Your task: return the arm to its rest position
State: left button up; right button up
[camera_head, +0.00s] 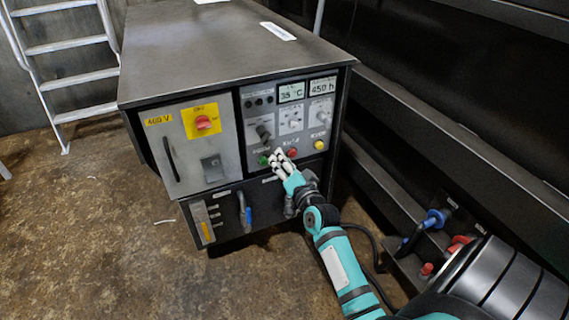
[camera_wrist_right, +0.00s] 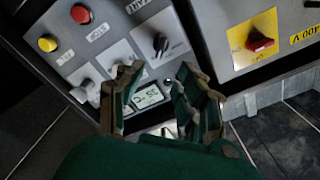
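My right arm (camera_head: 343,265) in teal and black reaches from the lower right of the head view to the front of a grey control cabinet (camera_head: 226,55). My right gripper (camera_head: 279,157) is in front of the button row, between a green button (camera_head: 263,160) and a red button (camera_head: 292,153). Whether it touches the panel I cannot tell. In the right wrist view the two fingers of the right gripper (camera_wrist_right: 160,85) stand apart, with nothing held between them. The panel with its display (camera_wrist_right: 147,97) shows behind them. My left gripper is not in view.
The panel also bears a yellow button (camera_head: 319,145), a black knob (camera_head: 263,132) and a red switch on a yellow plate (camera_head: 203,122). Blue and red connectors (camera_head: 434,219) sit at the right. A white ladder (camera_head: 68,50) stands at the left. The floor at the left is mostly clear.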

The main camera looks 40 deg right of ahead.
jog(key=shift+s+a, duration=0.1)
jog(key=shift+s, duration=0.25)
dwell(0.3)
